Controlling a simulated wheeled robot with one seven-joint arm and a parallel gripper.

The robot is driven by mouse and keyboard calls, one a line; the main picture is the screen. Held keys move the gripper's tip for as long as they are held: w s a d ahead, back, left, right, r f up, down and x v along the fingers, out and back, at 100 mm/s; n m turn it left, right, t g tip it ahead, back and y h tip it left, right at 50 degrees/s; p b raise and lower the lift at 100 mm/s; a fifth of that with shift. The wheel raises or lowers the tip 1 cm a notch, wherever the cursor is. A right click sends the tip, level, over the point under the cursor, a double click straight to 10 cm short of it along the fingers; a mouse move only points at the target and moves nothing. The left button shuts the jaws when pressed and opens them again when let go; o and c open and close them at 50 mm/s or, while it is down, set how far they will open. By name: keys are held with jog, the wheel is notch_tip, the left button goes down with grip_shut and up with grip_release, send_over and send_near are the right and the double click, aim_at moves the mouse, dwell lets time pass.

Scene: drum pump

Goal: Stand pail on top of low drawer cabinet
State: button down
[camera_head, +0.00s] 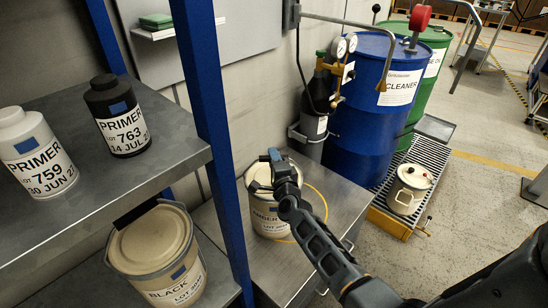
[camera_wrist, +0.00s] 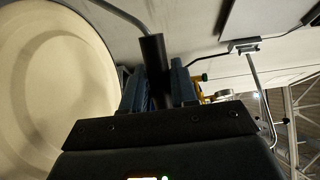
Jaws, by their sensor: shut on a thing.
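The pail (camera_head: 268,224) is cream with a pale lid and a white label reading AMBER. It appears upright over the grey top of the low drawer cabinet (camera_head: 335,190); I cannot tell for certain whether its base touches the top. My gripper (camera_head: 275,156) is above the pail's lid, with my arm hiding part of the pail's right side. In the wrist view my gripper (camera_wrist: 159,85) is shut on the black grip of the pail's handle (camera_wrist: 153,62). The pail's pale lid (camera_wrist: 50,85) fills the left of that view.
A blue shelf post (camera_head: 212,120) and shelf (camera_head: 160,135) with two PRIMER bottles stand left. A second pail (camera_head: 160,245), labelled BLACK, is on the lower shelf. A blue drum (camera_head: 365,110) and a small pot (camera_head: 408,190) stand right.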

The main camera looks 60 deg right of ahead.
jog(key=shift+w+d+r, duration=0.1)
jog(key=shift+r, duration=0.05)
jog(key=c, duration=1.3)
grip_release()
jog(key=shift+f, duration=0.3)
jog(key=o, duration=0.4)
